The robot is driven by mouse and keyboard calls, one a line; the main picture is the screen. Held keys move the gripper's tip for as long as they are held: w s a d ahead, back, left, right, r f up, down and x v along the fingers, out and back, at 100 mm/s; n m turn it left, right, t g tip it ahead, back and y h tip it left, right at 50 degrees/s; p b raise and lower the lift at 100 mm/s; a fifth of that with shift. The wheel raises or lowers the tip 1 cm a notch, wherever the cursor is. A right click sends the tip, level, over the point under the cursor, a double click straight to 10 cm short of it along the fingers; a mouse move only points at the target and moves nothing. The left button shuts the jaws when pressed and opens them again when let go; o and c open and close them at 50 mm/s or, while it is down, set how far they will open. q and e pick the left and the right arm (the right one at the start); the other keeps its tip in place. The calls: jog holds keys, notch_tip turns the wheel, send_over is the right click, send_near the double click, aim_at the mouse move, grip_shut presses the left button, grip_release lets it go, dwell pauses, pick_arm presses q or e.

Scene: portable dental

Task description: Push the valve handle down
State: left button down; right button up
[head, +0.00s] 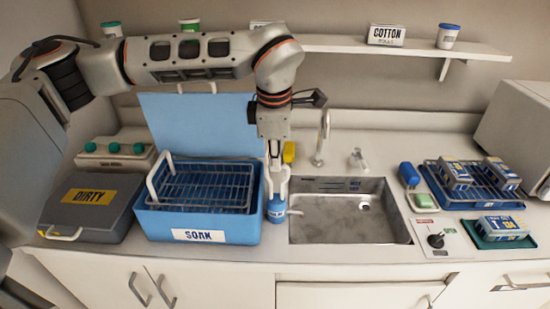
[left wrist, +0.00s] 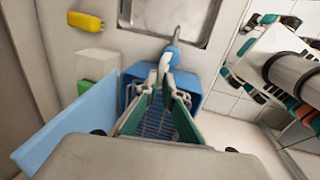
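A blue valve body with a pale label (head: 276,209) sits between the blue SOAK tub (head: 165,222) and the sink, and a pale spout (head: 294,212) points from it over the basin. My left gripper (head: 277,186) hangs straight down above this valve. In the left wrist view its two fingers (left wrist: 164,72) run close together at the tips, right by the blue valve part (left wrist: 170,55). Nothing is seen held between them. The fingers partly cover the handle, and I cannot tell whether they touch it. My right gripper is not in view.
The sink (head: 340,228) lies just right of the valve, with a faucet (head: 322,140) behind it. A wire basket (head: 205,186) sits in the tub. A DIRTY case (head: 88,218) stands left. A blue rack (head: 465,195) and a knob panel (head: 442,240) are right. A shelf (head: 350,45) runs above.

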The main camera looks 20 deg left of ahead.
pick_arm(q)
notch_tip(320, 180, down, 4)
jog(key=shift+r+b, duration=0.25)
jog(key=shift+b, duration=0.75)
jog(key=shift+s, duration=0.15)
jog(key=c, duration=2.2)
grip_release()
jog(key=shift+f, duration=0.1)
jog(key=r, duration=0.4)
jog(key=s+r, duration=0.1)
jog(key=r, duration=0.3)
jog(key=s+r, duration=0.1)
jog(key=r, duration=0.3)
jog(key=shift+d, duration=0.3)
